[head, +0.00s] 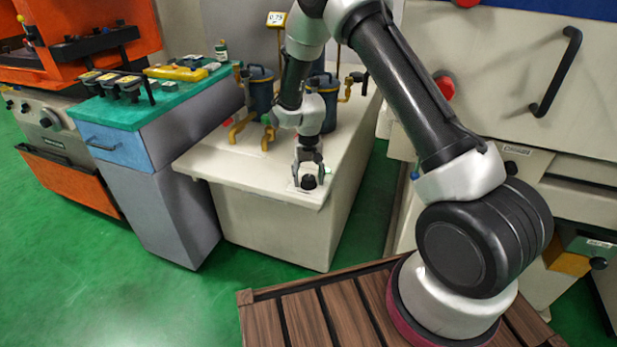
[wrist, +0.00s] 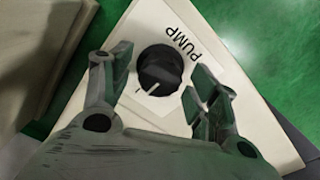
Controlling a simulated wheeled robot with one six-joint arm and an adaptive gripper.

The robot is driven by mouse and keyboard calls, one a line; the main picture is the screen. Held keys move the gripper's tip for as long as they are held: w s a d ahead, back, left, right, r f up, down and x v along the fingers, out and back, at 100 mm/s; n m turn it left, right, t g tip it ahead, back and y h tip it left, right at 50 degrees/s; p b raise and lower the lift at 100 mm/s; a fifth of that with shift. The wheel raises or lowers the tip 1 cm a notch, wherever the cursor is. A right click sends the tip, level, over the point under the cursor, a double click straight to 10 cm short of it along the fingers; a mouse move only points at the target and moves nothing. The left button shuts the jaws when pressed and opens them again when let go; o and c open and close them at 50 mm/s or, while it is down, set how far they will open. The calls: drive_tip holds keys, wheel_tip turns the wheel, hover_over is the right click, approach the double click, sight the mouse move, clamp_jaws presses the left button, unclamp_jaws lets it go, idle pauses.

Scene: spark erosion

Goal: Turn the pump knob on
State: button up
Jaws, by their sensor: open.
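The pump knob (wrist: 160,70) is a round black dial with a white pointer line, on a white label marked PUMP (wrist: 188,43). In the wrist view the pointer aims toward the lower left of the picture. In the head view the knob (head: 309,182) sits near the front edge of the low cream cabinet top. My gripper (wrist: 158,75) is open, with one finger on each side of the knob; small gaps show between the fingers and the knob. In the head view my gripper (head: 308,170) points down over the knob.
Blue filter canisters (head: 261,92) with yellow pipes stand behind my gripper on the cream cabinet (head: 285,232). A green-topped cabinet (head: 150,112) is at left. A large cream machine (head: 500,75) with a black handle is at right. Green floor lies in front.

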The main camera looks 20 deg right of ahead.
sight(309, 177)
wheel_tip(309, 177, up, 12)
idle(0.4)
drive_tip(key=shift+f, duration=0.1)
